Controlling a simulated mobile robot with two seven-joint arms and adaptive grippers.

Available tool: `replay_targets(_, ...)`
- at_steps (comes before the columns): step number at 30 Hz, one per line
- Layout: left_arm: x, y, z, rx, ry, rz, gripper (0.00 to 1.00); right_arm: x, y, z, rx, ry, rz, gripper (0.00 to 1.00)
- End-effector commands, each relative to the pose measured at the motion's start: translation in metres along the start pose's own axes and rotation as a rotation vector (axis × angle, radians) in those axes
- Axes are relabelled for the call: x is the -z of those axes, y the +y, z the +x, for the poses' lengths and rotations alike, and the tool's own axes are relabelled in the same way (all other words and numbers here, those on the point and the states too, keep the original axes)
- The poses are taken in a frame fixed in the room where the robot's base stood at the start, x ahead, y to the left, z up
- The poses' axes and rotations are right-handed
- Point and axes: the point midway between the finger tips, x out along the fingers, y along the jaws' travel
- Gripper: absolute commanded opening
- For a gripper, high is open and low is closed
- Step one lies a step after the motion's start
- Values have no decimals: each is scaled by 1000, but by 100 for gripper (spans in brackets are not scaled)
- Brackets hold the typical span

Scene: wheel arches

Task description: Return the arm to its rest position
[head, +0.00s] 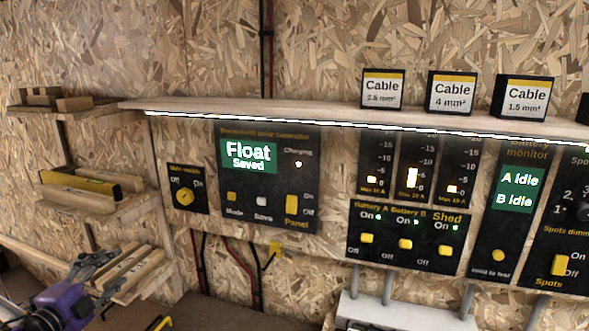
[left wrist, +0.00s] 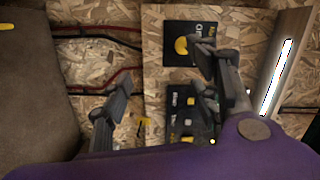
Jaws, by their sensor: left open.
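My left gripper (head: 104,273), with a purple body and grey fingers, is at the lower left of the head view, in front of the lowest wooden shelf. Its fingers are apart with nothing between them. In the left wrist view the open fingers (left wrist: 158,92) stand in front of the chipboard wall and the dark switch panels. The gripper appears clear of the panels. My right gripper is not in view.
The main switch (head: 184,190), the controller panel reading "Float Saved" (head: 270,180) and the battery switch panel (head: 405,240) are on the wall. Small shelves with wood pieces (head: 130,270) are at the left. A long shelf (head: 300,112) holds cable boxes (head: 452,92).

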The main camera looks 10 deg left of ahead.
Motion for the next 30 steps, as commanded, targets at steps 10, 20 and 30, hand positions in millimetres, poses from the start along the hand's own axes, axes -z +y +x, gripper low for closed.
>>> replay_targets(10,45,200,-104,-253,-247,-486,55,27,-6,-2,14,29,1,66)
replay_targets(20,185,346,-246,-498,-476,-971,55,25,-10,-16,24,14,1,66)
replay_targets(30,292,381,-325,-578,-580,-1245,55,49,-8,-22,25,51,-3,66)
